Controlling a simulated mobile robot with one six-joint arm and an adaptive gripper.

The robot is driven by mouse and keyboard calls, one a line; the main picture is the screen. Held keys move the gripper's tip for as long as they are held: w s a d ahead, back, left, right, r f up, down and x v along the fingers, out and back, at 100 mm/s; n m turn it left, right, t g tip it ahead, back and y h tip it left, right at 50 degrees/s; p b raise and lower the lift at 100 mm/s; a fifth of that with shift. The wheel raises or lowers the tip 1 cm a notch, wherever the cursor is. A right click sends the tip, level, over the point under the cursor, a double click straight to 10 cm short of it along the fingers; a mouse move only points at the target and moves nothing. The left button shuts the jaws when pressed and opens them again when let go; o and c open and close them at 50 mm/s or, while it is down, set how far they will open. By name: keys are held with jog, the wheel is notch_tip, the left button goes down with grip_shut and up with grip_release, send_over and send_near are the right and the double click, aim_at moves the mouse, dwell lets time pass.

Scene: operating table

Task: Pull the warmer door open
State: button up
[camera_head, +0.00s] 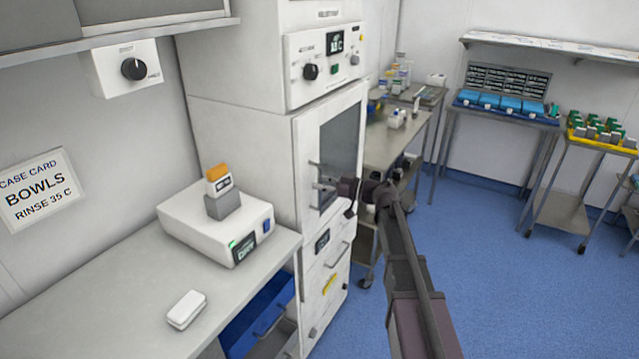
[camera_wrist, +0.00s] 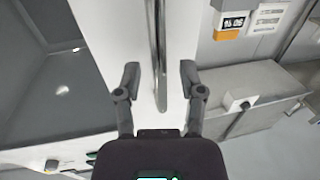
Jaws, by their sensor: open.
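The warmer is a tall white cabinet. Its door (camera_head: 306,145) has a dark glass window (camera_head: 341,140) and looks closed in the head view. My gripper (camera_head: 322,187) is at the door's handle side, with its fingers partly hard to make out there. In the wrist view, my gripper (camera_wrist: 160,74) is open. The metal bar handle (camera_wrist: 160,45) runs between the two fingers, with a visible gap on both sides. The white door frame (camera_wrist: 108,30) lies behind it, with the dark window (camera_wrist: 45,95) to the left.
A control panel (camera_head: 308,50) is above the door and drawers (camera_head: 325,290) are below it. A counter (camera_head: 135,300) with a white device (camera_head: 190,225) stands to the left. Trolleys (camera_head: 400,150) stand behind. Blue floor (camera_head: 490,260) is clear to the right.

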jog(key=shift+w+a, duration=0.1)
jog(key=shift+a, duration=0.2)
grip_shut()
jog(key=shift+s+d, duration=0.1)
jog(key=shift+s, duration=0.1)
